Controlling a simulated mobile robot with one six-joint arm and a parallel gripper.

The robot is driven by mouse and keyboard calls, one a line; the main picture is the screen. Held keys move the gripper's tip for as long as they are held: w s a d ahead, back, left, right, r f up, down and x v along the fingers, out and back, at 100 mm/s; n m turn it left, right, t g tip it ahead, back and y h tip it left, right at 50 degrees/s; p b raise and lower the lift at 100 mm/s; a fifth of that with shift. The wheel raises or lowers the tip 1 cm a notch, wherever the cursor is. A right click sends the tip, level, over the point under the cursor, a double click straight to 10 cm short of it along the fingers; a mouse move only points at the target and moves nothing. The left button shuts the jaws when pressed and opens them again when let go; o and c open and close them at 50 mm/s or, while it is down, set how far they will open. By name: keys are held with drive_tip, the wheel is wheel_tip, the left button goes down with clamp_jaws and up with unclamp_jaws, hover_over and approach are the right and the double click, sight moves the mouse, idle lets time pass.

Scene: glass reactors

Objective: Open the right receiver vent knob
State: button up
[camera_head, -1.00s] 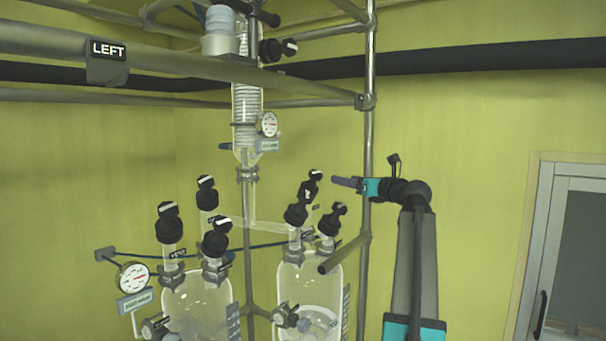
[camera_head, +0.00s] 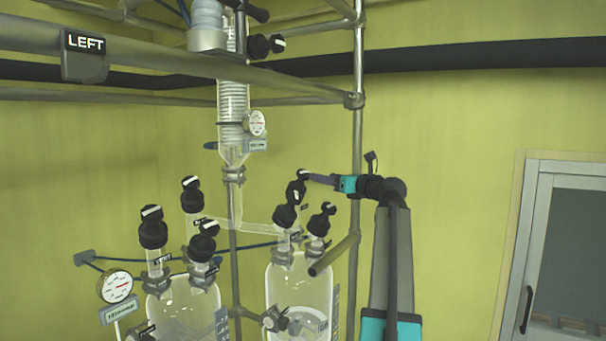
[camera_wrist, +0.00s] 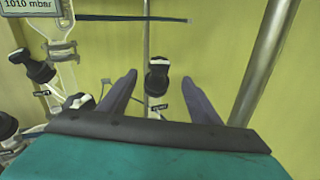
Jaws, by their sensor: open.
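The right glass receiver (camera_head: 300,290) stands in the lower middle of the head view, with several black knobs on top. The rearmost black knob (camera_head: 297,188), with a white mark on its cap, is beside my fingertips. In the wrist view this black knob (camera_wrist: 157,78) stands upright on a clear glass neck, with a small label below it that is too blurred to read for certain. My gripper (camera_head: 318,179) is open and comes at the knob from the right. In the wrist view my gripper's fingers (camera_wrist: 160,82) lie either side of the knob, apart from it.
The left glass receiver (camera_head: 183,305) with its own black knobs stands to the left. A metal post (camera_head: 357,130) rises just behind my gripper and also shows in the wrist view (camera_wrist: 262,65). A pressure gauge (camera_head: 115,287) is at the lower left.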

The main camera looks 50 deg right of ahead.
sight(305, 173)
drive_tip(key=w+p, duration=0.1)
drive_tip(key=w, duration=0.2)
drive_tip(key=w+d+p, duration=0.1)
drive_tip(key=w, duration=0.3)
drive_tip(key=w+p, duration=0.1)
drive_tip(key=w, duration=0.2)
drive_tip(key=shift+w+d+r, duration=0.1)
drive_tip(key=shift+w+d, duration=0.15)
drive_tip(key=shift+w+d+p, duration=0.1)
drive_tip(key=shift+w+p, duration=0.25)
drive_tip(key=shift+w, duration=0.6)
drive_tip(key=c, duration=1.1)
